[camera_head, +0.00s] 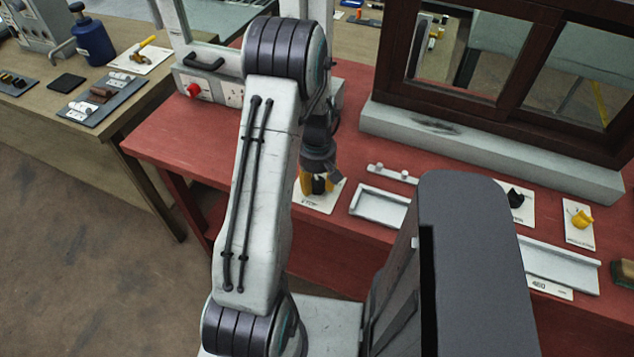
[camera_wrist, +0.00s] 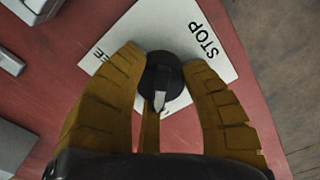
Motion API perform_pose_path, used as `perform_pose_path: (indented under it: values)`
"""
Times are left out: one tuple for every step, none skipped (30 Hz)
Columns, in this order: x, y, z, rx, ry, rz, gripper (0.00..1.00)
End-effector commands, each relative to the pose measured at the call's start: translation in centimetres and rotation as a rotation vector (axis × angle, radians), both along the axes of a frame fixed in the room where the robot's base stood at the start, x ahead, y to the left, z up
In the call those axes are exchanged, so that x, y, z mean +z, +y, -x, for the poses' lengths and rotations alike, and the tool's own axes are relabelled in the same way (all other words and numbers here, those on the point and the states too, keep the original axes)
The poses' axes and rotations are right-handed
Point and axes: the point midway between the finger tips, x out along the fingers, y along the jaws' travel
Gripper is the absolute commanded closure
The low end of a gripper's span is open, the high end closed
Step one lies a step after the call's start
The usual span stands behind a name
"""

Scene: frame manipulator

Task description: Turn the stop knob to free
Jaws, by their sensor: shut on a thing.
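The stop knob (camera_wrist: 162,77) is a round black knob with a pale pointer, mounted on a white plate (camera_wrist: 207,62) marked STOP; part of another word, ending in "EE", shows at the plate's left edge in the wrist view. The pointer runs toward the bottom of the wrist view. My gripper (camera_wrist: 168,72) has yellow-brown fingers on both sides of the knob, shut on it. In the head view my gripper (camera_head: 318,184) is low over the same plate (camera_head: 317,203) on the red bench, and the knob is mostly hidden there.
The red bench (camera_head: 190,135) carries a white tray (camera_head: 380,207) right of the plate. Farther right are a black knob (camera_head: 515,199) and a yellow knob (camera_head: 580,219) on plates. A dark red window frame (camera_head: 510,100) stands behind. A red switch (camera_head: 194,89) is at the back left.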

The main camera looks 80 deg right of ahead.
Motion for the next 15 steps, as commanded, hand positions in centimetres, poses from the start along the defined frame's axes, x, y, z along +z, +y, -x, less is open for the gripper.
perform_pose_path:
  values:
    - [-0.26,0.11,0.01,-0.015,0.0,-0.004,0.92]
    - [-0.29,0.11,0.0,-0.028,0.0,-0.004,0.92]
    - [-0.33,0.13,0.0,-0.046,0.0,-0.004,0.92]
    - [-0.36,0.13,0.0,-0.064,0.0,-0.005,0.92]
    - [-0.39,0.14,0.0,-0.081,0.0,-0.005,0.92]
    - [-0.42,0.15,0.0,-0.108,0.0,-0.005,0.92]
    - [-0.43,0.14,0.0,-0.132,0.0,-0.005,0.92]
    - [-0.44,0.13,0.0,-0.155,-0.001,-0.004,0.92]
    - [-0.46,0.13,0.0,-0.19,-0.001,-0.004,0.92]
    - [-0.48,0.13,0.0,-0.216,-0.001,-0.004,0.92]
    - [-0.49,0.14,0.0,-0.243,0.0,-0.004,0.92]
    - [-0.51,0.16,0.0,-0.282,-0.001,-0.005,0.92]
    - [-0.52,0.16,0.0,-0.31,0.0,-0.006,0.91]
    - [-0.51,0.15,0.0,-0.339,-0.001,-0.005,0.91]
    - [-0.5,0.14,0.0,-0.377,0.0,-0.004,0.91]
